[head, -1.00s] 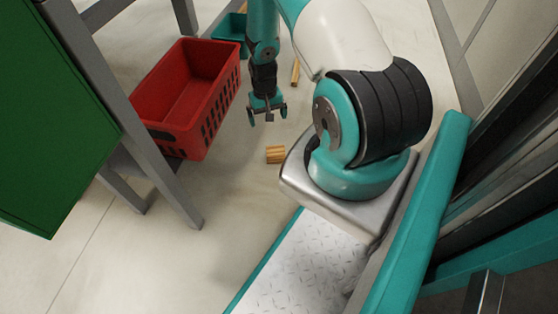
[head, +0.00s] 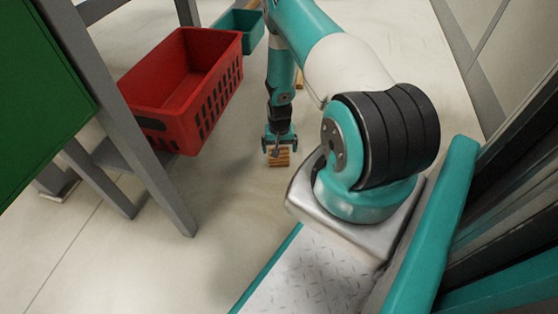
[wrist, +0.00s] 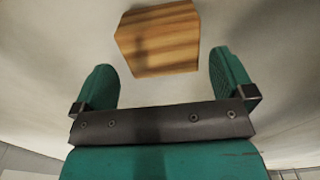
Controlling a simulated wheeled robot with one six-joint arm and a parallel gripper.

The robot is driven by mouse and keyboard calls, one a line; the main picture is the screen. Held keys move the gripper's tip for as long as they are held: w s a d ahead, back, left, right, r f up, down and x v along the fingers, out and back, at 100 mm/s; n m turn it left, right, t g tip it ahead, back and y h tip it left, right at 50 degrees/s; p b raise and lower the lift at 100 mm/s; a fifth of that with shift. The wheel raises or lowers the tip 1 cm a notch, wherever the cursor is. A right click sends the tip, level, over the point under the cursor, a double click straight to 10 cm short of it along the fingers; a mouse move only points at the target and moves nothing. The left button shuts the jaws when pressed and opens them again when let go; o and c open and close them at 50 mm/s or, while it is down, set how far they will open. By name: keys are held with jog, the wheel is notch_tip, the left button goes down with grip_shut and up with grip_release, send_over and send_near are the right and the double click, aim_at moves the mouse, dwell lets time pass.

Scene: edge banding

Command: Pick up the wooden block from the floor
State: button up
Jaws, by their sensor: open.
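The wooden block (head: 279,158) lies on the floor, light brown with darker stripes. In the head view my gripper (head: 280,146) is right above or beside it and covers part of its top edge. In the wrist view the wooden block (wrist: 158,40) sits ahead of and between the two teal fingers of my gripper (wrist: 162,75), with shadow bands across it. The fingers are spread apart, and a gap shows between each finger and the block. I cannot tell the exact height of the fingertips above the floor.
A red basket (head: 167,112) stands left of my gripper, by the grey legs of a table (head: 150,160). A teal bin (head: 240,30) is behind it. Another wooden piece (head: 299,80) lies farther back, partly hidden by my arm. The floor in front of the block is clear.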

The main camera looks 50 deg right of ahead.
jog(key=f+b, duration=0.4)
jog(key=f, duration=0.1)
jog(key=shift+s+a+f, duration=0.1)
jog(key=shift+a, duration=0.2)
jog(key=c, duration=0.9)
